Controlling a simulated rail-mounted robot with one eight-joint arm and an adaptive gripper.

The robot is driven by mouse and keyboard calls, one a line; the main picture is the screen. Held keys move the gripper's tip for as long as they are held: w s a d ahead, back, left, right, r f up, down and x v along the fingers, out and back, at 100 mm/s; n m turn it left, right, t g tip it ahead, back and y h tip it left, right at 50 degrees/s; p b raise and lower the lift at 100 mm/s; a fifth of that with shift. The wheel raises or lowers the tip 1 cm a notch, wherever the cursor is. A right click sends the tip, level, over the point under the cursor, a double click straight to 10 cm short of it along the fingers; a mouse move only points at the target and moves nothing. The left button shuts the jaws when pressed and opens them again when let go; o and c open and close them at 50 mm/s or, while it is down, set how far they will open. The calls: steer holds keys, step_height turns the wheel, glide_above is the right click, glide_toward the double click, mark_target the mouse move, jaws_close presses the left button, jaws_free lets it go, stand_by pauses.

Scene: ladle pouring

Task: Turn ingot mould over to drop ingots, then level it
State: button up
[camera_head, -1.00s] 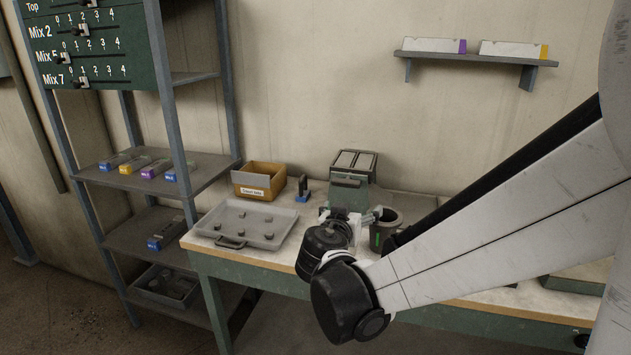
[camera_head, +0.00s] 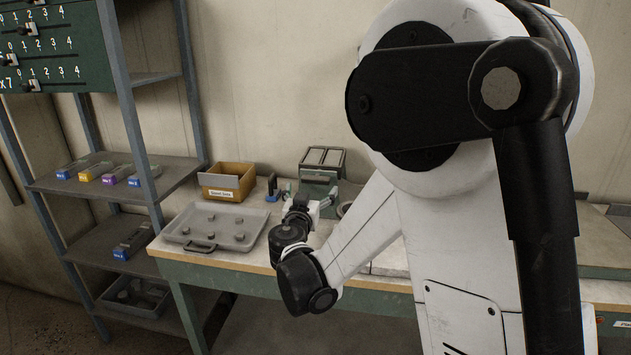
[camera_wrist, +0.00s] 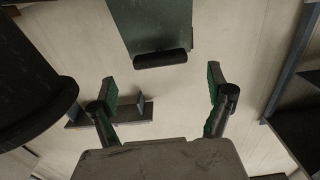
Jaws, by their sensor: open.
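The ingot mould (camera_head: 323,157), a grey two-cavity frame, sits upright on a green body at the back of the bench. I cannot see whether ingots are in it. My gripper (camera_head: 322,200) is in front of it, partly hidden by my wrist. In the wrist view my gripper (camera_wrist: 162,88) is open, with nothing between its green-padded fingers. A dark green plate with a black bar (camera_wrist: 163,59) lies beyond the fingertips, apart from them; I cannot tell surely whether it belongs to the mould.
A grey tray (camera_head: 184,237) with several small lumps lies left on the bench. Behind it are a yellow bin (camera_head: 226,193) and a blue-based upright tool (camera_head: 272,188). A dark round vessel (camera_wrist: 30,85) is close at left in the wrist view. Shelving (camera_head: 75,186) stands at left.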

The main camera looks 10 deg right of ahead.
mark_target(315, 182)
steer(key=x, duration=0.6)
steer(key=shift+w+d, duration=0.15)
steer(key=shift+w, duration=0.2)
steer(key=shift+c, duration=0.2)
steer(key=c, duration=1.6)
steer(key=shift+c, duration=0.2)
